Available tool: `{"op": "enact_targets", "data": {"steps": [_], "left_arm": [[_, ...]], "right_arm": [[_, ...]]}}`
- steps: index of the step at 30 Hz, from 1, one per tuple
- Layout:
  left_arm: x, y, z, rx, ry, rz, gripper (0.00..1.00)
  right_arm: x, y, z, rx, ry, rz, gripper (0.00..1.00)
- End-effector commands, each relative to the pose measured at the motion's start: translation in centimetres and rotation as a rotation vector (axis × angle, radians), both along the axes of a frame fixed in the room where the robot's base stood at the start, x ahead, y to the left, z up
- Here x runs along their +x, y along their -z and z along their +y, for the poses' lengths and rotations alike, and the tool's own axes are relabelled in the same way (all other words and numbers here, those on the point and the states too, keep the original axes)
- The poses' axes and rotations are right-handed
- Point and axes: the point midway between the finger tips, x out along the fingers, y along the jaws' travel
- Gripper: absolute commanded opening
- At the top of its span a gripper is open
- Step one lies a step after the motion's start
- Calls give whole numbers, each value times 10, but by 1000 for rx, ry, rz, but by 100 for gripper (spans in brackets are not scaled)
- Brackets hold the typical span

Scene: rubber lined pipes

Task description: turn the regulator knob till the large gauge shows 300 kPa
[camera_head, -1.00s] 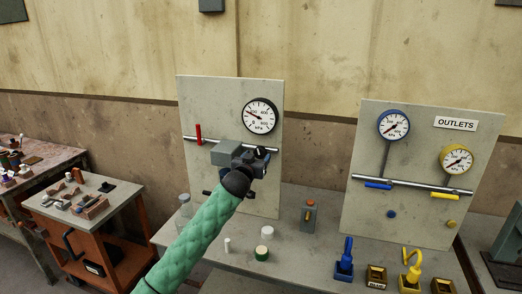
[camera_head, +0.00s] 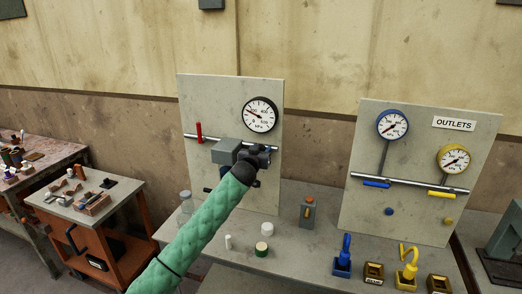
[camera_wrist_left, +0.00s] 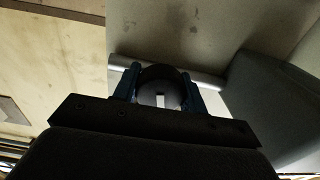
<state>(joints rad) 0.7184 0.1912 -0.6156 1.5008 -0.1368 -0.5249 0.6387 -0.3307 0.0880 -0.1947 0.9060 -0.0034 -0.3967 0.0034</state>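The large gauge (camera_head: 260,114) is a white dial in a black rim on the left panel. Its needle points to the upper left, apparently a little below the 200 mark; the exact reading is too small to tell. The grey regulator body (camera_head: 226,151) sits on the pipe below it. My left gripper (camera_head: 262,153) is at its right side and hides the knob in the head view. In the left wrist view, the dark round regulator knob (camera_wrist_left: 160,84) with a white mark lies between my left gripper's blue fingers (camera_wrist_left: 161,90), which touch both sides. My right gripper is not in view.
A red lever (camera_head: 199,132) stands on the pipe left of the regulator. The right panel (camera_head: 420,140) carries blue and yellow gauges and handles. Jars and small items stand on the bench (camera_head: 290,245) below. An orange-sided cart (camera_head: 95,232) is at left.

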Motion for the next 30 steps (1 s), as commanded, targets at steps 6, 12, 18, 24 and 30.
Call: {"op": "enact_targets", "data": {"steps": [6,12,18,24,30], "left_arm": [[0,0,0,5,0,-2,19],[0,0,0,52,0,-17,19],[0,0,0,168,-1,-56,19],[0,1,0,338,0,-111,19],[0,0,-1,521,-1,-170,19]], "right_arm": [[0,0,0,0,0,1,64],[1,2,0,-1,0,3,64],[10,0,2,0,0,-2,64],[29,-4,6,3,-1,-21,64],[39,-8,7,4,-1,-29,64]]}}
